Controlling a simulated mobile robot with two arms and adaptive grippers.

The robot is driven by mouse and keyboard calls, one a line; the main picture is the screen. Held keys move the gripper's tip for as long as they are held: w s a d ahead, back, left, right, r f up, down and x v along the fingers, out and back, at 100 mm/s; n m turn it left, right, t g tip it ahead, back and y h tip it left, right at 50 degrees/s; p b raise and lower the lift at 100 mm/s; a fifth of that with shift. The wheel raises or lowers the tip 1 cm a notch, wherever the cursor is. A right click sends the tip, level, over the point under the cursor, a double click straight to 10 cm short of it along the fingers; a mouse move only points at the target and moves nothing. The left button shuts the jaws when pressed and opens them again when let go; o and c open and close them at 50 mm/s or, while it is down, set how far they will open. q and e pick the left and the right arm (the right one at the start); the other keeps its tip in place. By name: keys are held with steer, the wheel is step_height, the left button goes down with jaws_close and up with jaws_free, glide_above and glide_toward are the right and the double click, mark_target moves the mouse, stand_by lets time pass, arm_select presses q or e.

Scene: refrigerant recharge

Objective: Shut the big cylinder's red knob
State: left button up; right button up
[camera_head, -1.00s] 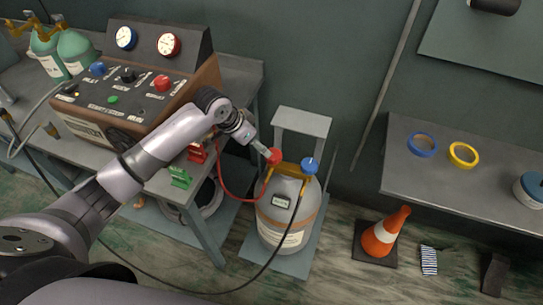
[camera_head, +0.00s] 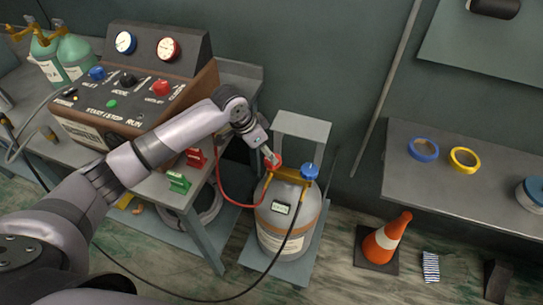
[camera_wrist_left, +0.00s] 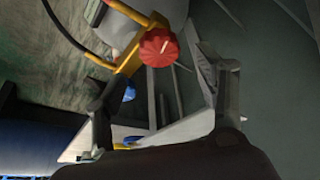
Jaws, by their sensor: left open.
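The big cylinder (camera_head: 287,220) is grey with a tan band and stands upright on a scale platform in the head view. Its red knob (camera_head: 273,161) sits at the left of the yellow valve bar on top, with a blue knob (camera_head: 310,171) at the right. My left gripper (camera_head: 268,150) is just above the red knob and partly covers it. In the left wrist view the red knob (camera_wrist_left: 159,47) lies beyond my open left fingers (camera_wrist_left: 155,85), toward the gap between them, apparently not gripped. The blue knob there is mostly hidden behind a finger. My right gripper is not visible.
A recovery machine (camera_head: 135,85) with gauges stands on the left bench. Red and black hoses run from the cylinder. A cone (camera_head: 386,240) stands on the floor to the right, and a grey table (camera_head: 450,185) holds blue and yellow tape rolls.

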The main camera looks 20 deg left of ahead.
mark_target(268, 163)
arm_select(q)
steer(key=x, duration=0.5)
steer(key=shift+w+d+f, duration=0.1)
steer(key=shift+f, duration=0.2)
steer(key=shift+c, duration=0.4)
steer(key=c, duration=1.1)
